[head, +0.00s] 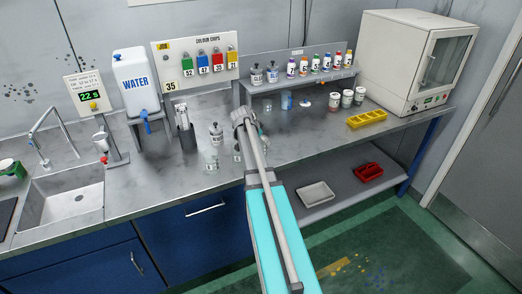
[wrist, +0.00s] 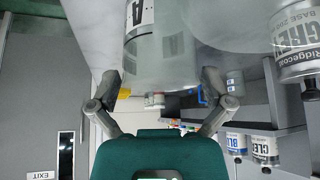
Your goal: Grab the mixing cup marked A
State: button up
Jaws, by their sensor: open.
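The mixing cup marked A (wrist: 160,45) is a translucent cup with a white label bearing a black letter A, at the top middle of the wrist view, where the scene appears upside down. My gripper (wrist: 159,74) is open, with one fingertip at each side of the cup's near end; I cannot tell whether either touches it. In the head view my gripper (head: 243,116) is over the bench, mostly hidden by my own arm. Small clear cups (head: 211,161) stand near it there; their letters are too small to read.
A labelled paint can (wrist: 300,48) stands close beside the cup in the wrist view, and the can (head: 216,133) shows left of my arm in the head view. A shelf (head: 300,81) of bottles, a yellow tray (head: 367,118) and a white oven (head: 408,60) are farther right.

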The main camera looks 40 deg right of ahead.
dwell(0.3)
jog(key=c, duration=0.8)
jog(key=shift+r, duration=0.15)
jog(key=shift+s+a+r+p, duration=1.35)
jog(key=shift+s+r+p, duration=0.55)
jog(key=shift+r+p, duration=0.25)
jog(key=shift+s+a+r+p, duration=1.35)
jog(key=shift+s+r+p, duration=0.6)
jog(key=shift+r+p, duration=0.2)
jog(key=shift+s+a+r+p, duration=1.35)
jog(key=shift+s+r+p, duration=0.55)
jog(key=shift+r+p, duration=0.25)
jog(key=shift+f, duration=0.1)
